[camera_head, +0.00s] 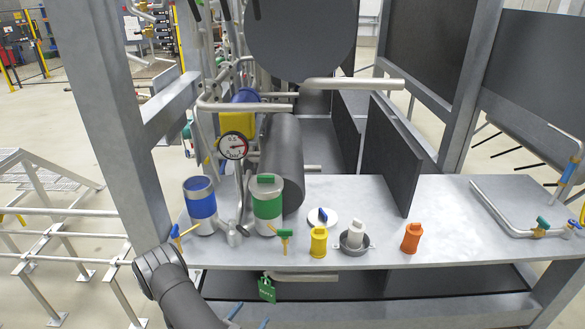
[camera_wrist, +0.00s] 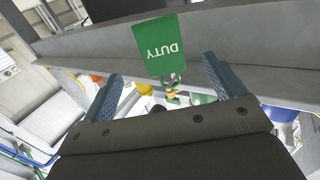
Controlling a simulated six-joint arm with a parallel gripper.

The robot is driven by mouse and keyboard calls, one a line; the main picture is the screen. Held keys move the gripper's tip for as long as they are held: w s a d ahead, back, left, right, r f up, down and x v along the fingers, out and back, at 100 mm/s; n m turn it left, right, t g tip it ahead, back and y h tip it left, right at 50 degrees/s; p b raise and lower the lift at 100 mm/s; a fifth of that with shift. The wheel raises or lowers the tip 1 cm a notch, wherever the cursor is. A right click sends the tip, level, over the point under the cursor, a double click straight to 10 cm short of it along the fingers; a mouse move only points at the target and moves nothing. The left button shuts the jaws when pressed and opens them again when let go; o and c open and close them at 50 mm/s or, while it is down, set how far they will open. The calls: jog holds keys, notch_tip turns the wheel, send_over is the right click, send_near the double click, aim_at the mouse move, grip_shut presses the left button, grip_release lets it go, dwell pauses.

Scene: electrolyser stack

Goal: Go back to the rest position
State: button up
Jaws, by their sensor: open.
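My gripper (camera_wrist: 162,70) is open in the wrist view, its two blue fingers apart with nothing held between them. A green tag (camera_wrist: 165,45) reading "DUTY", upside down in that view, shows beyond and between the fingertips. In the head view the tag (camera_head: 267,289) hangs below the front edge of the bench, by a short pipe. My dark arm comes in at the bottom left of the head view, and only the blue fingertips of my gripper (camera_head: 249,317) show at the bottom edge.
The grey bench (camera_head: 340,200) carries a blue-banded canister (camera_head: 201,206), a green-banded canister (camera_head: 267,206), a gauge (camera_head: 233,146), a yellow part (camera_head: 318,242), a white plug in a cup (camera_head: 355,240) and an orange part (camera_head: 411,238). A frame post (camera_head: 118,120) stands at left.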

send_near(266, 295)
jog(key=x, duration=0.7)
jog(key=shift+w+d+r, duration=0.15)
jog(key=shift+w+d, duration=0.1)
jog(key=shift+d, duration=0.1)
jog(key=s+r, duration=0.1)
jog(key=s, duration=0.7)
jog(key=shift+s+r, duration=0.35)
jog(key=shift+r, duration=0.05)
dwell(0.5)
jog(key=shift+w+a, duration=0.1)
dwell(2.1)
jog(key=w, duration=0.5)
jog(key=w+f, duration=0.1)
jog(key=w, duration=0.1)
jog(key=shift+w, duration=0.25)
jog(key=shift+w+a+f, duration=0.1)
jog(key=shift+w+f, duration=0.3)
jog(key=shift+f, duration=0.15)
jog(key=v, duration=0.9)
jog(key=shift+s+r, duration=0.15)
